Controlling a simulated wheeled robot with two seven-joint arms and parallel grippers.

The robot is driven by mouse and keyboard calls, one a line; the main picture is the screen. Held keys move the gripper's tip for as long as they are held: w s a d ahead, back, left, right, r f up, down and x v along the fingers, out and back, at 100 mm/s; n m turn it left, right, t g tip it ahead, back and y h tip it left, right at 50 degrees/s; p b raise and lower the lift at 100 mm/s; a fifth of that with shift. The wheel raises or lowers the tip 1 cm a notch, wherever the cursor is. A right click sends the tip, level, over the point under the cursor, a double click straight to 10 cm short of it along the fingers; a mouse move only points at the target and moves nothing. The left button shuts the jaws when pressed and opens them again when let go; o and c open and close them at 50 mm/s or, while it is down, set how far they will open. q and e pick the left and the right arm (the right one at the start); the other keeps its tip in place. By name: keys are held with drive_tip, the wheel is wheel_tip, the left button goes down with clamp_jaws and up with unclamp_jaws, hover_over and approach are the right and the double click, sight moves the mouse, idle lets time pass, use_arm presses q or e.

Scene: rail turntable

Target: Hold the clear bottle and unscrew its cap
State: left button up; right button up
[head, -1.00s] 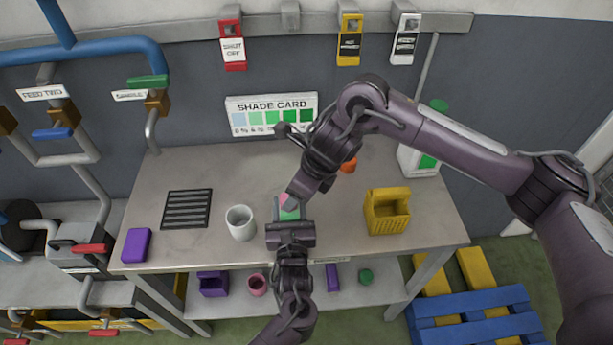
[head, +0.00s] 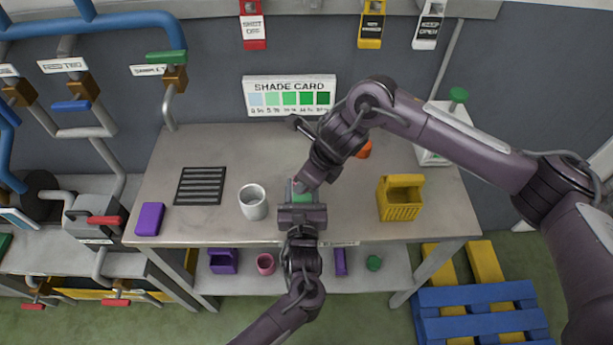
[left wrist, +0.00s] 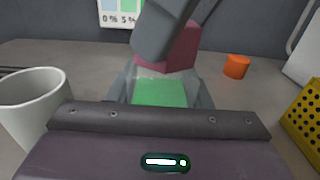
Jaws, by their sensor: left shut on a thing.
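The clear bottle (left wrist: 160,92) with green contents stands between my left gripper's fingers in the left wrist view; its green also shows in the head view (head: 302,197). My left gripper (head: 302,196) is shut on the bottle's body. A dark pink cap (left wrist: 180,52) is on top of the bottle in the left wrist view. My right gripper (head: 303,184) comes down from the upper right at the cap. Its dark finger (left wrist: 165,28) covers part of the cap, and I cannot tell whether it grips it.
A white mug (head: 253,203) stands left of the bottle, with a dark grille (head: 201,186) and a purple block (head: 150,218) farther left. A yellow basket (head: 400,200) stands to the right. An orange piece (left wrist: 236,67) lies behind right.

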drive_tip(key=c, duration=0.5)
drive_tip(key=n, duration=0.1)
drive_tip(key=n+g, duration=0.1)
drive_tip(key=n, duration=0.1)
drive_tip(key=shift+w+d+r, duration=0.1)
drive_tip(key=shift+w, duration=0.15)
drive_tip(key=shift+w+n+g+y, duration=0.1)
drive_tip(key=shift+n+g+y, duration=0.2)
drive_tip(key=shift+n+g, duration=0.8)
drive_tip(key=shift+n+t, duration=0.4)
drive_tip(key=shift+n, duration=0.1)
drive_tip(key=shift+w+n+g, duration=0.15)
drive_tip(key=shift+n+g, duration=0.25)
drive_tip(key=shift+n, duration=0.6)
drive_tip(key=n+g, duration=0.1)
drive_tip(key=n, duration=0.2)
drive_tip(key=shift+w+n+h, duration=0.15)
drive_tip(key=shift+n+h, duration=0.25)
drive_tip(key=shift+n+g, duration=0.4)
drive_tip(key=shift+n, duration=0.1)
drive_tip(key=shift+w+a+n+g+h, duration=0.1)
drive_tip(key=shift+n+g+h, duration=0.15)
drive_tip(key=shift+n, duration=0.6)
drive_tip(key=shift+s+a+n+g+h, duration=0.15)
drive_tip(key=shift+n+h, duration=0.15)
drive_tip(key=shift+n, duration=0.5)
drive_tip(key=shift+w+a+n+g+h, duration=0.15)
drive_tip(key=shift+n+g+h, duration=0.1)
drive_tip(key=shift+n, duration=0.6)
